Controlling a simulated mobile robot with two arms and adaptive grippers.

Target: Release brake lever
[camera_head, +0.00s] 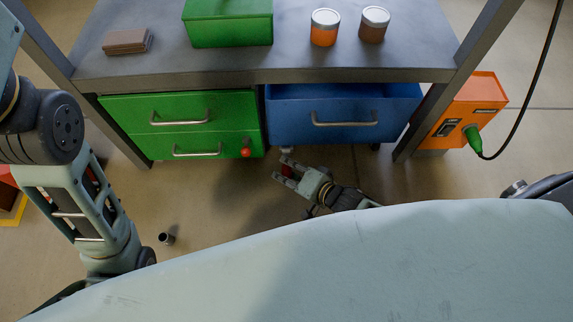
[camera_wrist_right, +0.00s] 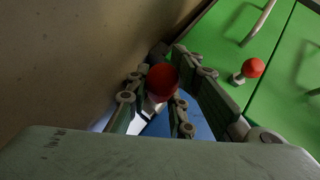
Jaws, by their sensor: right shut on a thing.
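My right gripper (camera_head: 281,170) is low in front of the bench, just below the blue drawer. It is shut on a red ball knob (camera_head: 287,171), which shows clearly between the fingers in the right wrist view (camera_wrist_right: 163,82). A short pale piece shows under the knob, but most of what it joins is hidden by the fingers. A second red knob (camera_head: 246,152) on a short metal stem sits at the lower green drawer, left of the gripper and apart from it; it also shows in the right wrist view (camera_wrist_right: 253,67).
The bench (camera_head: 190,72) has green drawers (camera_head: 135,108) and a blue drawer (camera_head: 290,105) that stands out. On top are a green box (camera_head: 228,28) and jars (camera_head: 324,37). An orange box (camera_head: 480,97) with a cable stands right.

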